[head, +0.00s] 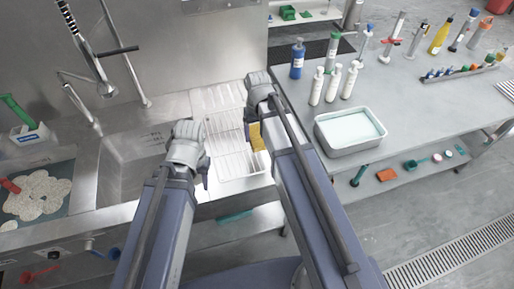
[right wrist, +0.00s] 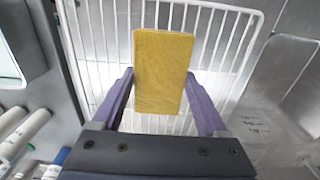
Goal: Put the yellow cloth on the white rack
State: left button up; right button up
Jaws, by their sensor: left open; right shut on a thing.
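The yellow cloth (head: 257,137) shows partly behind my right arm in the head view. In the right wrist view the cloth (right wrist: 162,72) is a flat rectangle between the purple fingers. My right gripper (head: 250,122) is shut on it. The white rack (head: 228,158) is a wire rack beside the sink; in the right wrist view the rack (right wrist: 105,45) lies behind the cloth. Whether the cloth touches the wires is unclear. My left gripper (head: 206,172) is open and empty at the rack's left side.
The sink basin (head: 135,165) with a tall faucet (head: 98,75) is left of the rack. On the right counter stand white bottles (head: 333,82), a blue bottle (head: 297,60) and a grey tub (head: 350,130). A pale mat (head: 38,195) lies at far left.

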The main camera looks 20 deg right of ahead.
aim_at(257, 135)
pick_arm(q)
jog(key=shift+f+b, duration=1)
jog(key=shift+f, duration=0.55)
pick_arm(e)
jog(key=shift+f, duration=1.6)
pick_arm(q)
jog(key=shift+f, duration=0.1)
pick_arm(e)
jog(key=shift+f, duration=0.1)
pick_arm(q)
notch_tip(257, 135, down, 4)
jog(key=b, duration=0.3)
jog(key=shift+r+b, duration=0.2)
jog(key=shift+b, duration=0.15)
pick_arm(e)
notch_tip(257, 135, down, 4)
jog(key=shift+r, duration=0.25)
pick_arm(q)
jog(key=shift+f, duration=0.15)
pick_arm(e)
jog(key=shift+f, duration=0.15)
jog(key=o, duration=1.1)
